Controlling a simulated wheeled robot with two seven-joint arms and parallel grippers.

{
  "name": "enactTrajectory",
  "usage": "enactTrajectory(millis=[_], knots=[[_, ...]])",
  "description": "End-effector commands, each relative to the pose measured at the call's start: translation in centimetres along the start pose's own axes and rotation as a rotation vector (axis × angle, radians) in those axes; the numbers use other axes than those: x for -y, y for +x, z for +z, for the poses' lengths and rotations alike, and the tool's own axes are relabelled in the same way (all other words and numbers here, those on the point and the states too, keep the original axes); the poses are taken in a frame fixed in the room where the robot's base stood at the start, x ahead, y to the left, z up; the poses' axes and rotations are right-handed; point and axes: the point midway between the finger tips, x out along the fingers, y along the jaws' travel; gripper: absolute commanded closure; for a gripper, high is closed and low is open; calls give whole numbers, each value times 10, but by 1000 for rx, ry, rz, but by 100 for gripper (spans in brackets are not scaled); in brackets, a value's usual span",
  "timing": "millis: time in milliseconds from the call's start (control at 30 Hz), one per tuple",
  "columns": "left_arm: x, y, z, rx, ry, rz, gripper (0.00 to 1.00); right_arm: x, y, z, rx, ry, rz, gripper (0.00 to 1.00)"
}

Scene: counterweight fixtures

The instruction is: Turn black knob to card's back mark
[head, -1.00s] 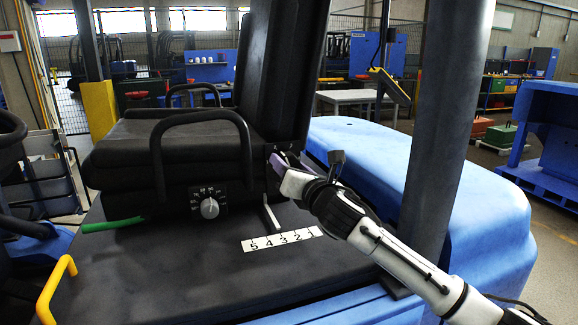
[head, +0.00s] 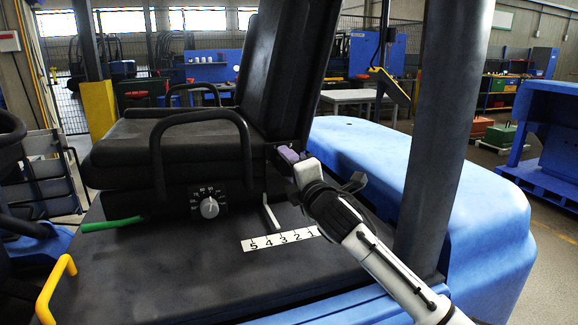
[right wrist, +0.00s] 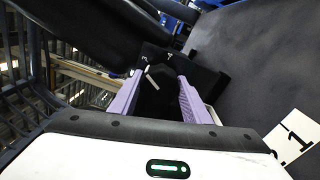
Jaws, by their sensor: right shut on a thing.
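The black knob (right wrist: 153,98) sits on the side of the seat, with a white pointer line on its face. In the right wrist view it lies between the two purple fingers of my right gripper (right wrist: 158,98), which is shut on it. In the head view the right gripper (head: 287,155) reaches the seat's hinge corner and hides the knob. Small white marks show on the black plate (right wrist: 205,80) beyond the knob, too small to read surely. A white number card (head: 281,239) with 5 4 3 2 1 lies on the deck. My left gripper is not in view.
A black armrest loop (head: 203,117) and a thin pale lever (head: 270,213) stand near my gripper. A dark post (head: 440,130) rises right of my arm. A green handle (head: 112,224) sticks out left.

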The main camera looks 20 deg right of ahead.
Motion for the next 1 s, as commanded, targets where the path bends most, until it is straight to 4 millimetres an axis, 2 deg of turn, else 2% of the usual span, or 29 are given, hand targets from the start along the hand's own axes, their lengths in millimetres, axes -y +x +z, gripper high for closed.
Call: enactTrajectory(millis=[700, 1000], knots=[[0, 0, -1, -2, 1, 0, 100, 2, 0, -3, 19, 681, 4, 79], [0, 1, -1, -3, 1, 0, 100, 2, 0, -4, 27, 900, 5, 79]])
